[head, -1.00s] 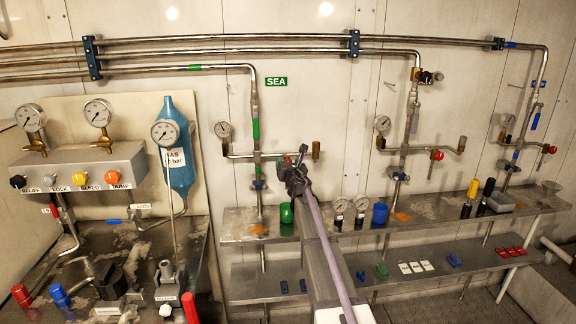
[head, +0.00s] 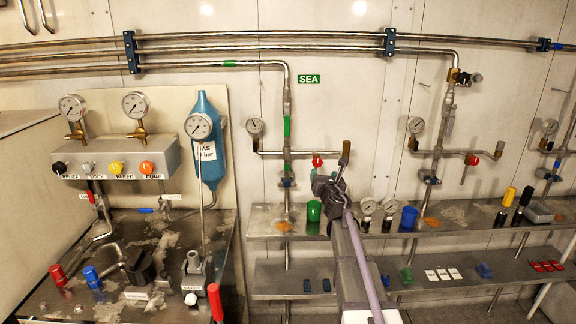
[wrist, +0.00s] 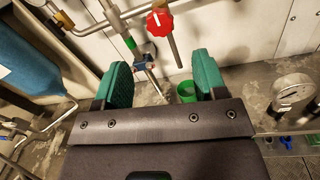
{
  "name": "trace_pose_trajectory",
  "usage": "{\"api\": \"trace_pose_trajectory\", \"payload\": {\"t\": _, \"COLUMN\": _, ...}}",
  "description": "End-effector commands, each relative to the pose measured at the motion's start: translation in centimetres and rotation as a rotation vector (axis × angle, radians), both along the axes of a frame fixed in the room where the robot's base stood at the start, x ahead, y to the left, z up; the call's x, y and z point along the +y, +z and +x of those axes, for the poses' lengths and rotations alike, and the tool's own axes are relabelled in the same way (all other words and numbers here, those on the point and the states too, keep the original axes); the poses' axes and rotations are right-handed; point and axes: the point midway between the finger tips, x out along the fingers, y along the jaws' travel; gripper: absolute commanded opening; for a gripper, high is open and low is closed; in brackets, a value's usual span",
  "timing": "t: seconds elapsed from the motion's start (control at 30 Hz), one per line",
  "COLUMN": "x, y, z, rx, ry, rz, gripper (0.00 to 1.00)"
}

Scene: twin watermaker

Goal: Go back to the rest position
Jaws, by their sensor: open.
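My gripper (head: 329,186) is raised in front of the steel shelf, near the SEA pipe, in the head view. In the wrist view its two green-padded fingers (wrist: 160,88) stand wide apart with nothing between them. Beyond the gap, a green cup (wrist: 186,91) stands on the shelf, apart from the fingers. A red valve knob (wrist: 160,22) sits on the pipe above the gap. The knob also shows in the head view (head: 317,161), just above my gripper. No separate marker of a rest position is visible.
The steel shelf (head: 465,225) holds gauges (head: 369,206), a blue cup (head: 409,217) and bottles. A lower shelf (head: 350,280) carries small coloured parts. At left stand a blue cylinder (head: 208,130) and a valve panel (head: 115,160). Pipes run along the wall behind my arm.

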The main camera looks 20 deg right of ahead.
Motion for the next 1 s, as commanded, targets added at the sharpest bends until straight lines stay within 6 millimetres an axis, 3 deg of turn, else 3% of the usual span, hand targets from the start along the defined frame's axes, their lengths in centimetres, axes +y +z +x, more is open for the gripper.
{"api": "trace_pose_trajectory", "payload": {"t": 0.1, "x": -0.4, "y": -0.1, "z": -0.1, "rx": -0.012, "ry": -0.022, "rz": 0.074, "gripper": 0.65}}
{"api": "trace_pose_trajectory", "payload": {"t": 0.17, "x": -1.9, "y": -0.4, "z": -0.6, "rx": -0.042, "ry": -0.114, "rz": 0.238, "gripper": 0.65}}
{"api": "trace_pose_trajectory", "payload": {"t": 0.27, "x": -5.3, "y": -2.8, "z": -5.3, "rx": -0.171, "ry": -0.424, "rz": 0.77, "gripper": 0.65}}
{"api": "trace_pose_trajectory", "payload": {"t": 0.33, "x": -4.7, "y": -6.0, "z": -10.5, "rx": -0.286, "ry": -0.706, "rz": 1.223, "gripper": 0.65}}
{"api": "trace_pose_trajectory", "payload": {"t": 0.4, "x": -1.3, "y": -9.7, "z": -15.6, "rx": -0.367, "ry": -1.002, "rz": 1.601, "gripper": 0.65}}
{"api": "trace_pose_trajectory", "payload": {"t": 0.47, "x": 2.5, "y": -12.2, "z": -19.5, "rx": -0.4, "ry": -1.243, "rz": 1.822, "gripper": 0.65}}
{"api": "trace_pose_trajectory", "payload": {"t": 0.5, "x": 5.4, "y": -13.4, "z": -21.9, "rx": -0.403, "ry": -1.401, "rz": 1.929, "gripper": 0.65}}
{"api": "trace_pose_trajectory", "payload": {"t": 0.6, "x": 12.7, "y": -15.0, "z": -27.8, "rx": -0.346, "ry": -1.763, "rz": 2.07, "gripper": 0.65}}
{"api": "trace_pose_trajectory", "payload": {"t": 0.7, "x": 18.6, "y": -15.1, "z": -32.2, "rx": -0.215, "ry": -1.993, "rz": 2.089, "gripper": 0.65}}
{"api": "trace_pose_trajectory", "payload": {"t": 0.83, "x": 23.1, "y": -14.4, "z": -34.5, "rx": -0.061, "ry": -2.005, "rz": 2.08, "gripper": 0.65}}
{"api": "trace_pose_trajectory", "payload": {"t": 1.0, "x": 23.8, "y": -14.5, "z": -34.1, "rx": -0.042, "ry": -1.989, "rz": 2.072, "gripper": 0.65}}
